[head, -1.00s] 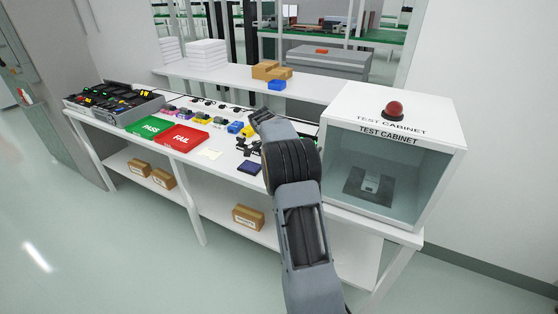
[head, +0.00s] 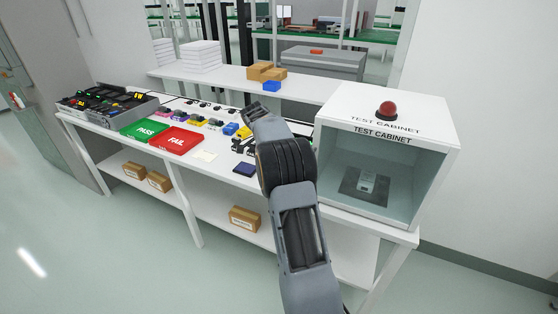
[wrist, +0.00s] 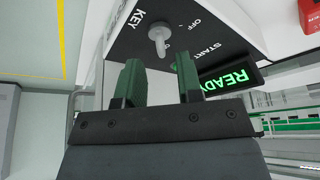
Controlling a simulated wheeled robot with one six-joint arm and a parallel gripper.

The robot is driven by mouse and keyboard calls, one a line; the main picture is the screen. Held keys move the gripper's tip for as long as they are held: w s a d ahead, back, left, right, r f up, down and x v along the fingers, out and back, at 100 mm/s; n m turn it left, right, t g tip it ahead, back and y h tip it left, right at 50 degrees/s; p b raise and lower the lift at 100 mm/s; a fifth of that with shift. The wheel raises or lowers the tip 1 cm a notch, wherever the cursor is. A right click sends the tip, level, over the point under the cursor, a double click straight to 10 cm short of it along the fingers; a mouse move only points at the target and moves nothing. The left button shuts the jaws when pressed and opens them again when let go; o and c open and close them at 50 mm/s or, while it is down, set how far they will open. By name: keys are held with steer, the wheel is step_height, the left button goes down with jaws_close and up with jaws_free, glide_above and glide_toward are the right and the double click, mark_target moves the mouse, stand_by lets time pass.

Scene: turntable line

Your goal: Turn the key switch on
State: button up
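The key switch (wrist: 159,36) is a small light-grey key on a black panel (wrist: 150,12), near the words KEY and OFF, in the upper middle of the wrist view. My gripper (wrist: 157,66) is open and empty. Its two green fingers point toward the panel, one on each side of the key's line, and the key appears beyond the fingertips, apart from them. In the head view I see my arm over the bench, but its fingers and the key switch cannot be made out there.
A lit green READY display (wrist: 231,78) and a START label lie on the panel beside the key. Green PASS (head: 146,129) and red FAIL (head: 178,141) trays lie left.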

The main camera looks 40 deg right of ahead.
steer(key=p+v, duration=0.1)
steer(key=v, duration=1)
steer(key=shift+r+n, duration=0.1)
steer(key=shift+n, duration=0.2)
